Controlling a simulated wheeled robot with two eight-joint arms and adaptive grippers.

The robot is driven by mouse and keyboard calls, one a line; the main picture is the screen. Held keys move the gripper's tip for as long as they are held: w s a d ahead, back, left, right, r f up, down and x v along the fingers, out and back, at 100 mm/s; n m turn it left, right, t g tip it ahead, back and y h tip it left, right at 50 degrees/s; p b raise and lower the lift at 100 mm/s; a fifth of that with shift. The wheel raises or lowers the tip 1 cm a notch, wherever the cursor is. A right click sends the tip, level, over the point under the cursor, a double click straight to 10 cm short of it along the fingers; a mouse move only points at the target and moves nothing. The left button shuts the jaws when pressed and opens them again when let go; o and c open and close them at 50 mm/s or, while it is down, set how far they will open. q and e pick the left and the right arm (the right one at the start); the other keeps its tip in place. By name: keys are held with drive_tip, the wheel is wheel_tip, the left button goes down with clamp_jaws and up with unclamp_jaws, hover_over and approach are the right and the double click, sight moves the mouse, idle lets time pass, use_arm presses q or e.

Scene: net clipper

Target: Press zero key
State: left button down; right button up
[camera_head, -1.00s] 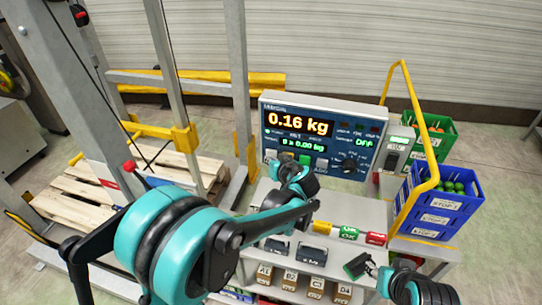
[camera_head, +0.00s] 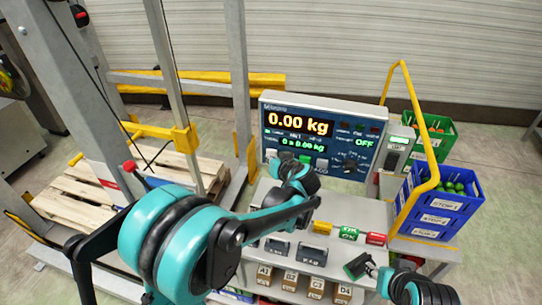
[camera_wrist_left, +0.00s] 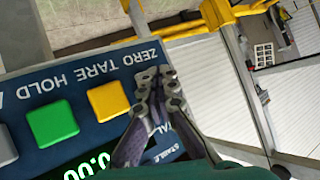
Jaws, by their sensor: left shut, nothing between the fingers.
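The blue control panel (camera_head: 345,120) stands on the bench and its large display reads 0.00 kg. My left gripper (camera_head: 284,162) is at the lower left of the panel, over its row of keys. In the left wrist view the shut, empty fingertips (camera_wrist_left: 155,77) lie by the word ZERO, which shows upside down, beside the yellow key (camera_wrist_left: 107,100). They hide the spot under that word, so I cannot tell whether they touch the zero key. In the head view a pale key (camera_head: 270,154) shows at the left end of the row.
The green key (camera_wrist_left: 52,123) is beyond the yellow one. A yellow rail (camera_head: 405,85) and blue crates (camera_head: 445,215) stand to the right. Grey posts (camera_head: 240,80) and a wooden pallet (camera_head: 75,200) are to the left. Small boxes (camera_head: 290,280) sit below the panel.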

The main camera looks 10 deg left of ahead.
use_arm(q)
drive_tip(key=shift+s, duration=0.85)
drive_tip(key=shift+s+a, duration=0.15)
drive_tip(key=shift+s, duration=2.35)
drive_tip(key=s+f+m+g+h+b, duration=0.1)
drive_tip(key=s+f+m+h+b, duration=0.1)
drive_tip(key=s+f+b, duration=0.5)
drive_tip(key=s+f+m+g+h+b, duration=0.1)
drive_tip(key=s+f+h+b, duration=0.4)
drive_tip(key=s, duration=1.1)
wheel_tip(320, 180, down, 4)
drive_tip(key=m+b, duration=0.1)
drive_tip(key=b, duration=0.2)
drive_tip(key=shift+s+a+f+g, duration=0.2)
drive_tip(key=shift+s+a+g, duration=0.1)
drive_tip(key=shift+a+g, duration=0.1)
